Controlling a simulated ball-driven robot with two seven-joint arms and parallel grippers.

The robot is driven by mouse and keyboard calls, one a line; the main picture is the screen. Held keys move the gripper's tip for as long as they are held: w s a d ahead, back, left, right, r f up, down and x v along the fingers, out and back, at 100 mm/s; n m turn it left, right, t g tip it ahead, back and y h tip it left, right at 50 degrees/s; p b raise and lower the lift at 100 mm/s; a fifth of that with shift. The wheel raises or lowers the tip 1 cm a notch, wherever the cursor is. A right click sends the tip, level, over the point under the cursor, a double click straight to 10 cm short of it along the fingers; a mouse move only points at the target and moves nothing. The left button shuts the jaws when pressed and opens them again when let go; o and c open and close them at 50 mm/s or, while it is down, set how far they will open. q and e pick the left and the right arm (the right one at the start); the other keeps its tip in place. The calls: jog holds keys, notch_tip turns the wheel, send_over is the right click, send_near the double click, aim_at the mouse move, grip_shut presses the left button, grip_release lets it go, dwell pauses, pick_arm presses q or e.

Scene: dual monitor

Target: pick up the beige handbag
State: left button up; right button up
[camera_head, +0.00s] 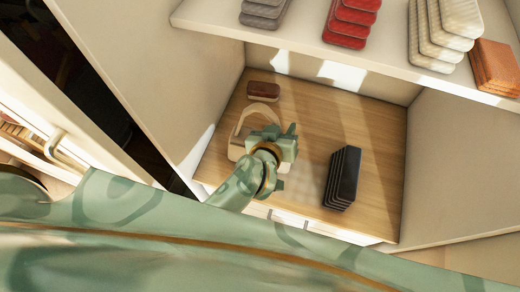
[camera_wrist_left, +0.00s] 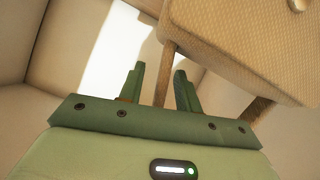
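The beige handbag (camera_head: 237,150) stands on the wooden shelf board at the left, its curved handle rising above it. My left gripper (camera_head: 284,138) is at the bag's right side and hides part of it. In the left wrist view the woven bag body (camera_wrist_left: 255,45) fills the upper right. One strand of its handle (camera_wrist_left: 166,70) shows in the gap between the fingers of my left gripper (camera_wrist_left: 159,70), and another strand is to the right of them. The fingers are apart, so the gripper is open. My right gripper is not in view.
A dark row of upright items (camera_head: 343,178) stands right of my left gripper. A small brown-red item (camera_head: 263,91) is behind the bag. An upper shelf (camera_head: 300,48) holds several stacks. Side walls bound the compartment. The wooden board (camera_head: 385,135) is bare at the right.

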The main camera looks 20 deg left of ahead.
pick_arm(q)
jog(key=shift+r, duration=0.1)
grip_shut()
dwell(1.2)
